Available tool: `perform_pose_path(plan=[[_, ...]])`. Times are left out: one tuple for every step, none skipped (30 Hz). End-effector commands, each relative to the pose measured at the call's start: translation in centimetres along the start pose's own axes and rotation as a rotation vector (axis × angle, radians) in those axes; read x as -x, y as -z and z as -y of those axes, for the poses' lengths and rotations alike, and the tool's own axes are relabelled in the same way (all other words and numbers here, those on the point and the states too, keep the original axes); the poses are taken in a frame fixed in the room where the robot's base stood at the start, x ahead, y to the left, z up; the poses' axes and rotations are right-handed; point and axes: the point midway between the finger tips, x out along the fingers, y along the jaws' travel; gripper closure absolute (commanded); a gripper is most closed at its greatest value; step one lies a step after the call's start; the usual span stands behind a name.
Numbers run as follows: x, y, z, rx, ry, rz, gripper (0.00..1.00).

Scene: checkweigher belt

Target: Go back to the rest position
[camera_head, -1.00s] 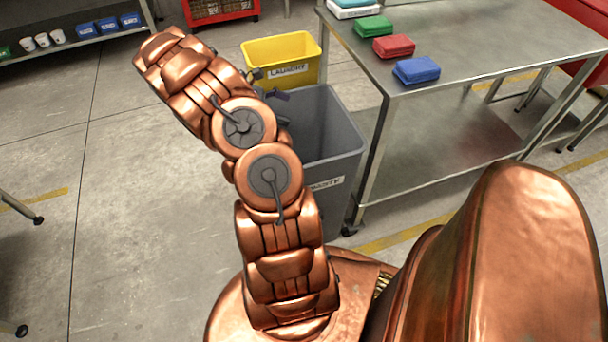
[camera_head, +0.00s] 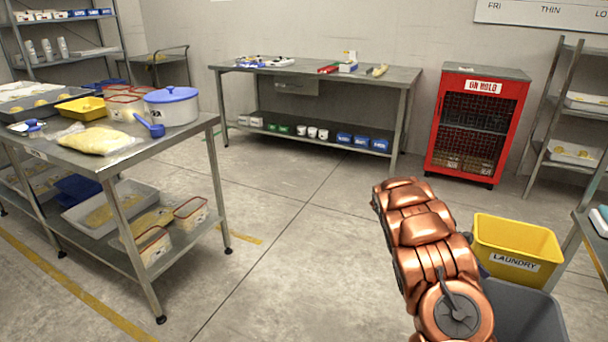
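My copper arm rises at the lower right of the head view, bent, with its upper links in front of the floor. My gripper is not in view; the end of the arm is hidden behind its own links or out of the picture. No held object shows.
A yellow laundry bin (camera_head: 517,246) and a grey bin (camera_head: 525,312) stand right beside my arm. A steel table (camera_head: 160,150) with tubs is at left, a workbench (camera_head: 385,78) at the back, and a red cabinet (camera_head: 477,125) behind. Open floor (camera_head: 290,230) lies in the middle.

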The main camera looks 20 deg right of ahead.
Motion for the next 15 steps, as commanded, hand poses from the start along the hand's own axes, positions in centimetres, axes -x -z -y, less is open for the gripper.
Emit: perform_pose_path(plan=[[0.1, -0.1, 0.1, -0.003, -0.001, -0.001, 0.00], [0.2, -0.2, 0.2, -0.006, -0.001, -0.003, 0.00], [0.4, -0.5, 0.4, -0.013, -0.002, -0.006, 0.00], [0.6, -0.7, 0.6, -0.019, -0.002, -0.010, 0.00], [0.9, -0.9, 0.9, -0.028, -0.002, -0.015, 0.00], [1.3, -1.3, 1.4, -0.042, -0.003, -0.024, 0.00], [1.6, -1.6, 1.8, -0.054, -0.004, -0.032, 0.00], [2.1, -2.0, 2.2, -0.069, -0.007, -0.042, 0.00], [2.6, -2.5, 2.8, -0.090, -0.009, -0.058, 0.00], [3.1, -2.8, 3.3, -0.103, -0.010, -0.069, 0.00], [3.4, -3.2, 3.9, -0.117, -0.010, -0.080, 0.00], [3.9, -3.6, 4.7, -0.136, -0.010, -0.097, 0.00], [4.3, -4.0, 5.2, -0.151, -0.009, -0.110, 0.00], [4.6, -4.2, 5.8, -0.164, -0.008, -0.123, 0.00], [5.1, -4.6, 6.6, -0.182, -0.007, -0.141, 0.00]])
